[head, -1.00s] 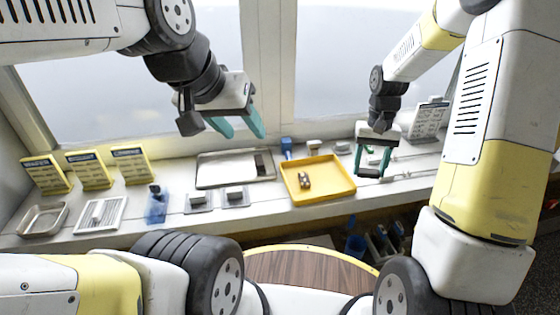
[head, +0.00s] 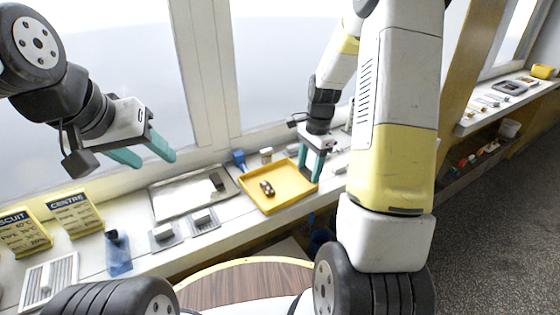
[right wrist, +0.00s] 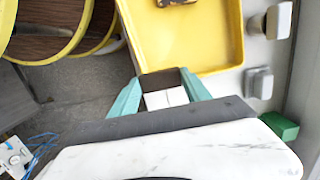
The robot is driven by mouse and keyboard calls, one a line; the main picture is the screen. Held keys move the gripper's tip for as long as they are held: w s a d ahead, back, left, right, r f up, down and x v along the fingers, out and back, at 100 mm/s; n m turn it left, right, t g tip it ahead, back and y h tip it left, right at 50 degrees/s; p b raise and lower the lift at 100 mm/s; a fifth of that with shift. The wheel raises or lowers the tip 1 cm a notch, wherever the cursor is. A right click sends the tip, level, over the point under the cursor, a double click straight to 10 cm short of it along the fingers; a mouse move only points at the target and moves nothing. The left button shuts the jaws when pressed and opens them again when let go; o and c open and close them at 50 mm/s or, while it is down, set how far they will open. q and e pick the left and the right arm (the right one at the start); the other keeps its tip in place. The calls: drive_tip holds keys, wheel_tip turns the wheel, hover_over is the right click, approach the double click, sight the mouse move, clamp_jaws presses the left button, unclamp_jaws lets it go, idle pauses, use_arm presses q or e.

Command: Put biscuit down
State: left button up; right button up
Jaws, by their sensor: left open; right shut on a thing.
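My right gripper (head: 310,180) is at the right edge of the yellow tray (head: 293,199). In the right wrist view its teal fingers (right wrist: 163,92) are shut on a pale, square-edged piece (right wrist: 166,98), which I take to be the biscuit. In that view the tray's near rim (right wrist: 205,72) lies just beyond the fingertips. A small brown item (head: 267,188) lies in the tray; part of it shows at the top of the wrist view (right wrist: 176,2). My left gripper (head: 150,160) is open and empty, above the counter at the left.
A silver tray (head: 172,207) lies left of the yellow one. Small grey blocks on plates (head: 163,233), a blue item (head: 118,254), a white rack (head: 48,284) and yellow signs (head: 75,213) stand further left. The yellow tray's middle and right floor look clear.

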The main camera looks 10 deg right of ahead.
hover_over(289, 181)
drive_tip(key=shift+w+d+f, duration=0.15)
drive_tip(key=shift+w+f, duration=0.05)
drive_tip(key=shift+f, duration=1.85)
drive_tip(key=shift+f, duration=0.1)
drive_tip(key=o, duration=1)
drive_tip(key=s+r+n+t, duration=0.1)
drive_tip(key=s+r+n, duration=0.1)
drive_tip(key=r, duration=0.8)
drive_tip(key=s+r+n+t, duration=0.1)
drive_tip(key=s+r, duration=0.2)
drive_tip(key=r, duration=0.7)
drive_tip(key=s+r+n+t, duration=0.1)
drive_tip(key=s+r+n, duration=0.1)
drive_tip(key=s+n, duration=0.2)
drive_tip(key=s+a+r+n+t, duration=0.1)
drive_tip(key=s+r+n+t, duration=0.1)
drive_tip(key=s, duration=0.7)
drive_tip(key=s+a+r+n+t, duration=0.1)
drive_tip(key=s+r+n, duration=0.2)
drive_tip(key=s+n, duration=0.2)
drive_tip(key=shift+s+r+n+t+y, duration=0.2)
drive_tip(key=shift+s+n+t+y, duration=0.15)
drive_tip(key=shift+s, duration=0.3)
